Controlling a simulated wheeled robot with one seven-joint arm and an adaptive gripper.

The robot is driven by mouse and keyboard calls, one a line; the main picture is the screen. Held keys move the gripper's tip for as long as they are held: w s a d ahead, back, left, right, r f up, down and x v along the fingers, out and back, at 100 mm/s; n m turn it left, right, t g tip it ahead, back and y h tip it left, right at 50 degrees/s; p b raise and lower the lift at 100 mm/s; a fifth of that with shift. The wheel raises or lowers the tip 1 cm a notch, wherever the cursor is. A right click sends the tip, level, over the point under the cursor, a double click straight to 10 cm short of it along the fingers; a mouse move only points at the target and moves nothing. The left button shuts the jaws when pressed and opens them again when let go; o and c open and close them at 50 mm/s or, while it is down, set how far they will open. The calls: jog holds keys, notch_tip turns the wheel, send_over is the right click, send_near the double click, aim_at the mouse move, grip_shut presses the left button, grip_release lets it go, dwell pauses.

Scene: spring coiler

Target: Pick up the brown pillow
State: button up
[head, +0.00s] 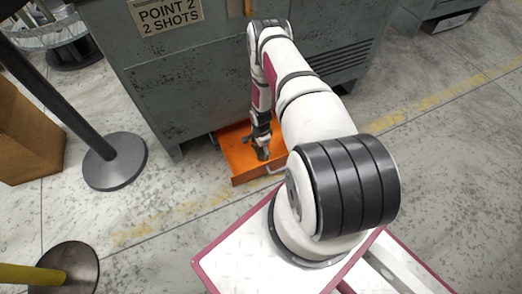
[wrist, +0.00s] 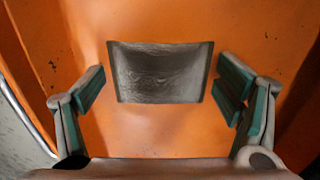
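A small dark grey-brown, pillow-shaped piece (wrist: 160,73) with flared corners lies on the orange floor of a tray or drawer (wrist: 150,130) in the wrist view. It looks like the brown pillow. My gripper (wrist: 162,88) is open, with one green-padded finger on each side of the piece and orange floor showing between. Nothing is held. In the head view my gripper (head: 262,153) points down into the orange drawer (head: 240,168); I cannot make out the pillow there.
The drawer sits low at the foot of a large grey-green machine (head: 190,80), with a metal handle (head: 277,168) at its front. A black post base (head: 115,161) and a brown box (head: 25,140) stand to the left. The floor to the right is clear.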

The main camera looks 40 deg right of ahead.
jog(key=c, duration=1.1)
jog(key=shift+c, duration=0.2)
